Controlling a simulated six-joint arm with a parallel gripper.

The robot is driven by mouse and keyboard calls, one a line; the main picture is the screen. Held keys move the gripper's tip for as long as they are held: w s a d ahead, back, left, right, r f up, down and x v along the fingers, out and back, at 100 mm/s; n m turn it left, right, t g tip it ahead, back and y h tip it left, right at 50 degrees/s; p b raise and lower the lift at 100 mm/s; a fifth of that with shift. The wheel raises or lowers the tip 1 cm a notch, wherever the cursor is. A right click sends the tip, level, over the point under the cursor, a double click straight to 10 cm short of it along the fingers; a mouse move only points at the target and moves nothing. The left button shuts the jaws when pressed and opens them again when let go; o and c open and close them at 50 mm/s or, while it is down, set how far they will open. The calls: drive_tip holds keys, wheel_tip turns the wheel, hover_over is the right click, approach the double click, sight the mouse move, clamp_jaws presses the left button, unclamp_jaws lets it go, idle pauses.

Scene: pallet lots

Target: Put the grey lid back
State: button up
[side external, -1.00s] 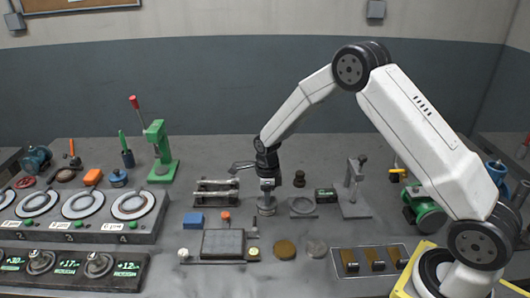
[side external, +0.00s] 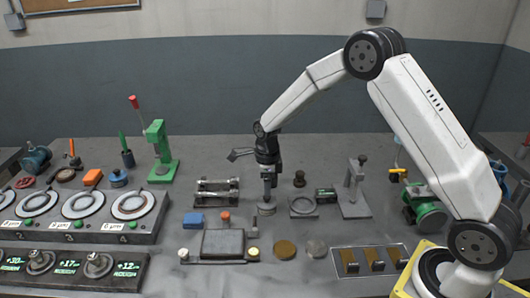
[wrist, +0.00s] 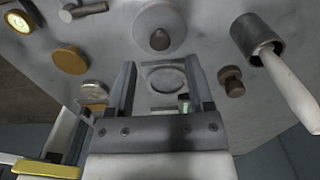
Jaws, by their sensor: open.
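The grey lid (side external: 266,209) is a low round disc on the grey bench, directly below my gripper in the side view. In the wrist view it is a pale grey disc (wrist: 158,16) with a brown knob in the middle, lying beyond the fingertips and lined up between them. I cannot tell what lies under it. My gripper (side external: 268,191) points down just above the lid, open and empty. In the wrist view its two fingers (wrist: 160,66) stand apart with nothing held between them.
A ring on a square plate (side external: 303,207) stands just right of the lid, with a small dark knob-shaped piece (side external: 299,179) behind it. A metal roller fixture (side external: 216,192) is to the left. A brown disc (side external: 285,250) and a grey disc (side external: 316,248) lie in front.

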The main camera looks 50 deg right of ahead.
sight(269, 205)
wheel_tip(269, 205, up, 8)
idle(0.4)
drive_tip(key=shift+s, duration=0.1)
idle(0.5)
drive_tip(key=s+a+n+t, duration=0.1)
drive_tip(key=s+a+n, duration=0.1)
drive_tip(key=s+n, duration=0.8)
drive_tip(key=s+a+n+t, duration=0.1)
drive_tip(key=s+a+n, duration=0.2)
drive_tip(key=s+n, duration=0.7)
drive_tip(key=shift+s+f+n+t, duration=0.3)
drive_tip(key=shift+s+n, duration=0.1)
drive_tip(key=shift+n, duration=3.1)
